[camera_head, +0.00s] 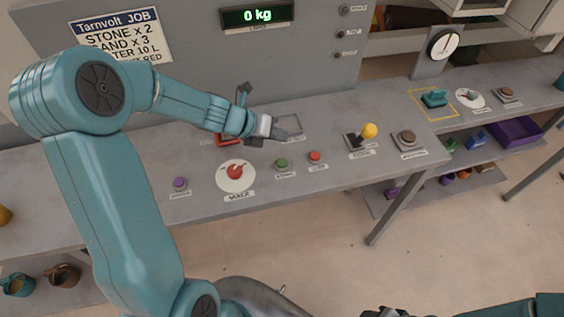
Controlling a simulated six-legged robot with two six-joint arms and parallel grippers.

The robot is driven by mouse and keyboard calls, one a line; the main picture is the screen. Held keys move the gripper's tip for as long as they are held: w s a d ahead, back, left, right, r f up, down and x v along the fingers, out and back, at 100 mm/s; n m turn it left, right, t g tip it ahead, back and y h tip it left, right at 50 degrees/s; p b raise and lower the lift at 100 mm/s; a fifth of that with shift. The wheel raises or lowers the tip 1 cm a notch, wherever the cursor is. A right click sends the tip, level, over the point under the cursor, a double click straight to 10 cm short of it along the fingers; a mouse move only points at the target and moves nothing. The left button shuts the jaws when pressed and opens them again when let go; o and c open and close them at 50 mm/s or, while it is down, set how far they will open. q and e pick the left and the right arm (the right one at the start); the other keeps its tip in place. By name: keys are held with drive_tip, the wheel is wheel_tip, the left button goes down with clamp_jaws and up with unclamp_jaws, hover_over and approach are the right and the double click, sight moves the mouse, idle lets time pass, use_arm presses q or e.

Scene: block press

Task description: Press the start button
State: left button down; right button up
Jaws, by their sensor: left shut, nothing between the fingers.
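A green button (282,163) and a red button (315,156) sit side by side on the grey console top, each above a small label too blurred to read. I cannot read which button is marked start. My left gripper (285,134) is shut and empty. It hangs over the console behind the green button, apart from it in the picture; its height above the surface is hard to judge.
A dial with a red knob (235,174) and a purple button (180,184) lie left of the green button. A yellow-knobbed lever (368,131) and a brown button (407,138) stand to the right. A display (257,15) reads 0 kg beside a job sign (118,38).

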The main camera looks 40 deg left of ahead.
sight(279, 163)
use_arm(q)
drive_tip(key=f+b, duration=0.7)
drive_tip(key=f, duration=0.1)
drive_tip(key=shift+w, duration=0.2)
drive_tip(key=shift+s+f+b, duration=0.1)
drive_tip(key=shift+f+b, duration=0.05)
drive_tip(key=shift+b, duration=0.25)
drive_tip(key=shift+f, duration=0.15)
idle(1.2)
drive_tip(key=shift+f, duration=0.3)
drive_tip(key=shift+f+b, duration=0.55)
drive_tip(key=shift+b, duration=0.15)
idle(0.4)
drive_tip(key=shift+r, duration=0.1)
drive_tip(key=shift+r+p, duration=0.85)
drive_tip(key=shift+p, duration=0.15)
